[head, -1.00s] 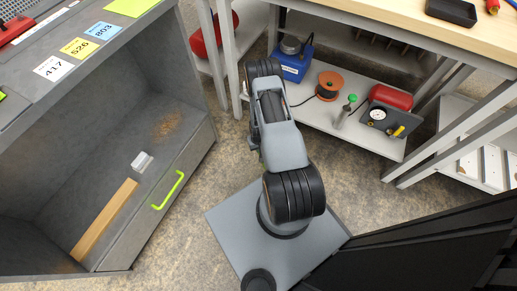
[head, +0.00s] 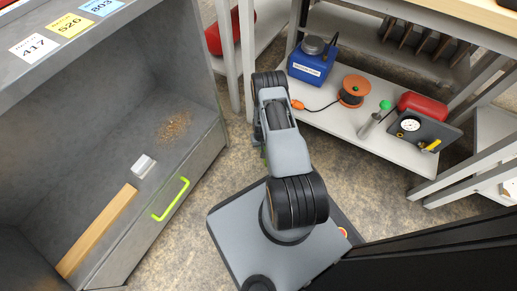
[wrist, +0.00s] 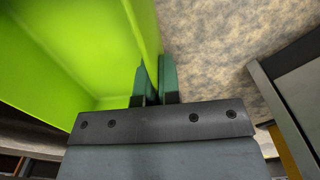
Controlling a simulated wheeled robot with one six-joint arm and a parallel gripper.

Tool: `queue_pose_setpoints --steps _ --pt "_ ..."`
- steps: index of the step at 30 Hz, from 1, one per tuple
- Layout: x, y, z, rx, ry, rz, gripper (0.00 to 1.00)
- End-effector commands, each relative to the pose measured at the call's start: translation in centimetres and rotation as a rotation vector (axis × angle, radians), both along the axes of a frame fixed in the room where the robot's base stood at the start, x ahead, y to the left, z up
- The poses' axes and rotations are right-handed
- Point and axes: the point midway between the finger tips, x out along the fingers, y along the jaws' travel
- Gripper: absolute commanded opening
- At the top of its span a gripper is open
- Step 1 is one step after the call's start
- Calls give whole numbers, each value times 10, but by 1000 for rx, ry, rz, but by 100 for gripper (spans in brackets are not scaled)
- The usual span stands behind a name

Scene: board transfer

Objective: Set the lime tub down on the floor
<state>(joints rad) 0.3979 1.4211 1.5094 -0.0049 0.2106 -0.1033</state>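The lime tub (wrist: 75,45) fills the upper left of the wrist view, with its inside wall and a corner showing. My gripper (wrist: 154,82) has its two green fingers closed on either side of the tub's wall at the rim. In the head view my arm hides the gripper and nearly all of the tub; only a small greenish bit shows beside the arm. The speckled floor (wrist: 205,50) shows beyond the tub's wall in the wrist view. The gap between the tub's bottom and the floor cannot be seen.
A grey cabinet with an open bay and a lime handle (head: 171,199) stands at left. A workbench with a low white shelf (head: 345,125) stands at right, holding a blue box (head: 312,64) and an orange reel (head: 354,90). Bare floor (head: 228,160) lies between them.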

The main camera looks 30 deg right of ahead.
Motion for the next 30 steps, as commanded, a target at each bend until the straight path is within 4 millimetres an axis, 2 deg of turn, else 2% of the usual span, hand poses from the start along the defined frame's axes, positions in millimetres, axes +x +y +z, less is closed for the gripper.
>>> queue_pose_setpoints --steps 5,11,23,30 --pt "3 -2 -14 0 0 -2 0" --pt "2 -2 -41 0 1 -4 0" --pt "3 -3 -42 0 0 -4 0" --pt "3 -2 -42 0 0 -3 24"
